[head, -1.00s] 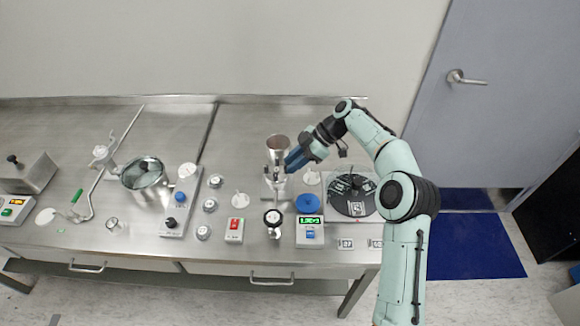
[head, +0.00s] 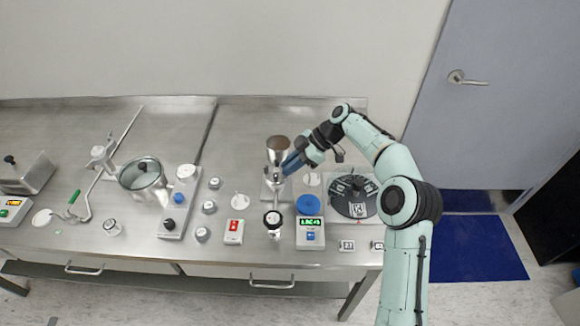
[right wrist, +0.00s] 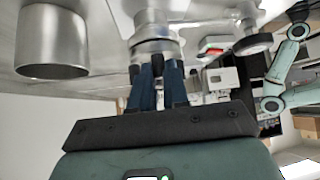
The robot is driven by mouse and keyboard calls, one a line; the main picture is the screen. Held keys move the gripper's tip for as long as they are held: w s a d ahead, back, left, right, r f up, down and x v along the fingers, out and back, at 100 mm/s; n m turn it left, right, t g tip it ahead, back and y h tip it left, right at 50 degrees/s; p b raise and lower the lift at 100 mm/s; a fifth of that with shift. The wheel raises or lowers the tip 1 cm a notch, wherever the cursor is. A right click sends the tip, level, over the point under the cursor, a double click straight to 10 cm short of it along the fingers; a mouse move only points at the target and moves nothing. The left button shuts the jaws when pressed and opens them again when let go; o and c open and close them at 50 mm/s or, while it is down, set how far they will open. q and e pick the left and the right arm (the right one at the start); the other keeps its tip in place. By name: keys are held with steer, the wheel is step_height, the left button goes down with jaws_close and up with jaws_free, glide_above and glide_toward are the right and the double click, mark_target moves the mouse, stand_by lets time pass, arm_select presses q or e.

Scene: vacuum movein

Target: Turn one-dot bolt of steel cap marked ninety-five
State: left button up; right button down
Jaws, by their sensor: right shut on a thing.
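A steel assembly with an open cup on top (head: 278,152) stands on a small base at the back of the bench. My right gripper (head: 287,166) reaches it from the right, at the steel body just below the cup. In the right wrist view the blue fingers (right wrist: 158,82) are shut on a small dark bolt-like part (right wrist: 157,64) on the steel body (right wrist: 155,40). The fingers hide most of that part. I cannot read a ninety-five or make out a dot mark on it. My left gripper is not in view.
A black disc (head: 345,208) with white labels lies at the right. Several small steel caps (head: 209,207) sit left of centre, near a lidded pot (head: 150,192).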

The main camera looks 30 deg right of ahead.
steer(key=m+t+b, duration=0.1)
steer(key=b, duration=0.1)
steer(key=m+h+b, duration=0.1)
steer(key=b, duration=0.2)
steer(key=m+t+b, duration=0.1)
steer(key=b, duration=0.1)
steer(key=shift+s+f+m+t+h, duration=0.25)
steer(key=shift+f+m+t+h, duration=0.05)
steer(key=m+b, duration=0.1)
steer(key=b, duration=0.2)
steer(key=shift+a+r+m+t+h, duration=0.1)
steer(key=shift+a+m+t+h, duration=0.05)
steer(key=shift+m+t+h, duration=0.25)
steer(key=shift+s+a+r+m+t+h+b, duration=0.1)
steer(key=shift+m+t+h+b, duration=0.2)
steer(key=shift+m+b, duration=0.2)
steer(key=shift+r+m+t+h+b, duration=0.1)
steer(key=shift+m+t+h+b, duration=0.15)
steer(key=shift+m+b, duration=0.25)
arm_select(q)
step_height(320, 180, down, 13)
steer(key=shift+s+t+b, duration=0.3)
steer(key=shift+b, duration=0.15)
arm_select(e)
steer(key=shift+m+t+h, duration=0.25)
steer(key=shift+m+h, duration=0.3)
steer(key=shift+m, duration=0.15)
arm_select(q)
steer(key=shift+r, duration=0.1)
